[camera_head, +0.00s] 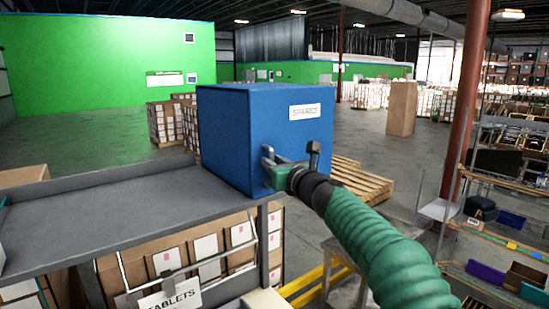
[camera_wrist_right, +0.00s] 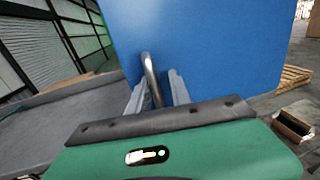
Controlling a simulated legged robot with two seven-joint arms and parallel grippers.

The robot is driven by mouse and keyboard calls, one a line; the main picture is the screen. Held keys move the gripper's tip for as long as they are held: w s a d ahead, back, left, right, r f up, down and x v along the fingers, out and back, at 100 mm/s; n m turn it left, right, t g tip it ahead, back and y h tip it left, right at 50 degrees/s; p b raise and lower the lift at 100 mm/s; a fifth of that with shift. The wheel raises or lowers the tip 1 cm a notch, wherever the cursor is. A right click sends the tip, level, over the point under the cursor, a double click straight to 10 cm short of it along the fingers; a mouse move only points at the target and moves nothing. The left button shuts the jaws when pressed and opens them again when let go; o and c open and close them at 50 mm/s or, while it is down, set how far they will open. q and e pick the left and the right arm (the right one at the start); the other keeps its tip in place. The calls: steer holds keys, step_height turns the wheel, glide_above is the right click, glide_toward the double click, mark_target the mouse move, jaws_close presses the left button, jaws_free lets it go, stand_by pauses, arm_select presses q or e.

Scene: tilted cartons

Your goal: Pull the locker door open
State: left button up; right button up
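The locker is a blue box (camera_head: 245,130) with a "SPARES" label, standing on the right end of a grey shelf; its door appears shut. My right gripper (camera_head: 268,160) is at the locker's front face, by the handle. In the right wrist view the curved metal handle (camera_wrist_right: 151,75) stands between the two grey fingers of my right gripper (camera_wrist_right: 158,92). A gap shows between the handle and the right finger, so the gripper looks open around it. The blue locker face (camera_wrist_right: 215,50) fills the upper part of that view. My left gripper is not in view.
The grey shelf top (camera_head: 110,215) is bare left of the locker. Cartons (camera_head: 190,255) sit below it, with a "TABLETS" sign (camera_head: 170,299) in front. A rust-red post (camera_head: 467,100) and a rack stand at the right.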

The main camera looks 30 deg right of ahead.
steer(key=shift+w+a, duration=0.15)
steer(key=shift+a, duration=0.15)
steer(key=shift+c, duration=0.4)
steer(key=shift+a, duration=0.15)
jaws_close()
stand_by(0.7)
